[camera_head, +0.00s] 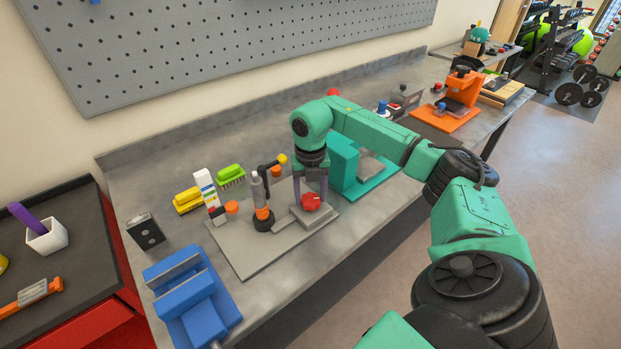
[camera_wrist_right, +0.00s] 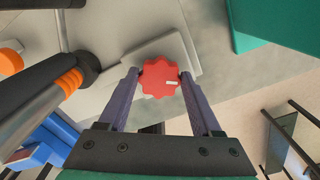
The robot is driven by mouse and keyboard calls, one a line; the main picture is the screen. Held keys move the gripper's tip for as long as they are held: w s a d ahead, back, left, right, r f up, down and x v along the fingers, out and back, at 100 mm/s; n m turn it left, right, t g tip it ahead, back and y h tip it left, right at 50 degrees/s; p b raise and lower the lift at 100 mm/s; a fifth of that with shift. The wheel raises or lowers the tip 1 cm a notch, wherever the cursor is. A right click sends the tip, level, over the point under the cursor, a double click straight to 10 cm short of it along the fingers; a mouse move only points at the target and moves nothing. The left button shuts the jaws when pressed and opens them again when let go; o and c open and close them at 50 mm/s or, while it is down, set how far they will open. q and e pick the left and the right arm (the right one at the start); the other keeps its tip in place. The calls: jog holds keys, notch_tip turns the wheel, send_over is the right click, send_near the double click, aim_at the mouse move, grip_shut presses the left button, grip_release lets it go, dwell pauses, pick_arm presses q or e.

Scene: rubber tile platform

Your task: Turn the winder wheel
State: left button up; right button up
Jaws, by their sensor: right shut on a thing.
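The winder wheel is a red scalloped knob (camera_head: 311,202) on a grey block on the grey base plate (camera_head: 255,247). It also shows in the right wrist view (camera_wrist_right: 160,77), with a small white mark on its right side. My right gripper (camera_head: 311,190) reaches down from above. In the right wrist view its two purple fingers are closed on opposite sides of the wheel. Beside the wheel on the same plate stands a dark and orange post (camera_head: 262,208) with a silver cylinder on top. My left gripper is not in view.
A blue vise (camera_head: 190,300) stands at the front left of the bench. Yellow (camera_head: 187,201) and green (camera_head: 230,175) brushes lie behind the plate. An orange machine (camera_head: 462,92) stands farther right.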

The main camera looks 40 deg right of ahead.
aim_at(310, 198)
jog(key=o, duration=1.4)
jog(key=shift+w+r, duration=0.15)
jog(key=shift+r, duration=0.05)
jog(key=shift+f, duration=0.1)
notch_tip(310, 198, up, 15)
jog(key=shift+f+p, duration=0.15)
jog(key=shift+p, duration=0.15)
jog(key=shift+f, duration=0.1)
